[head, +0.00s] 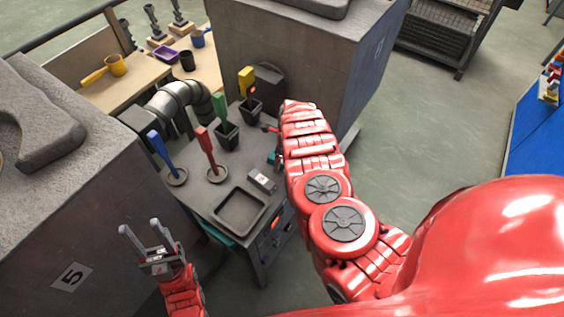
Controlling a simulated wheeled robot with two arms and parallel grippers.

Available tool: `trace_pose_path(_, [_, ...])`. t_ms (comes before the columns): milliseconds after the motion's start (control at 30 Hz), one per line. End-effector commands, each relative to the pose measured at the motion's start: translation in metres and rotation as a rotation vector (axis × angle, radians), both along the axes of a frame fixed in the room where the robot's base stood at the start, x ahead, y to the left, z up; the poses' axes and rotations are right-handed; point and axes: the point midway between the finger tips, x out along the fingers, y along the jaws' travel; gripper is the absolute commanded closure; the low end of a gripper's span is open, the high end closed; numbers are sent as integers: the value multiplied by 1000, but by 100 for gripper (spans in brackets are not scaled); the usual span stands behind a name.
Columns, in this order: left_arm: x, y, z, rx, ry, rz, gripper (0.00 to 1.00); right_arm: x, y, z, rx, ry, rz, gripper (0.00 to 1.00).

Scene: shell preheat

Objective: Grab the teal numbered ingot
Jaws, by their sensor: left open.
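I cannot make out a clear teal numbered ingot. A small teal patch (277,158) shows at the table's right edge, mostly hidden behind my right arm, and I cannot tell what it is. Another teal piece (216,234) shows low at the table's left side, partly covered by the tabletop. My left gripper (146,229) is open and empty, pointing up, left of and in front of the table and apart from it. My right arm reaches over the table's right side; its gripper is hidden behind the arm.
The grey table (200,192) holds an empty dark tray (240,211), a small grey box (262,181), blue (157,143), red (205,140) and green (220,105) upright tools, and a yellow one (246,80). Large grey blocks stand left (95,215) and behind (300,60).

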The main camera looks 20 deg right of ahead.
Motion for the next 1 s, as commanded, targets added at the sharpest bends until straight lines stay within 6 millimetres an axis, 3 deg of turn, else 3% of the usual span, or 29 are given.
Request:
trace_pose_path(67, [0,0,0,0,0,0,50,0,0,0,0,0,0,35])
trace_pose_path(433, [0,0,0,0,0,0,50,0,0,0,-1,-1,0,100])
trace_pose_path(1000, [0,0,1,0,0,0,50,1,-5,5,-1,-2,-1,100])
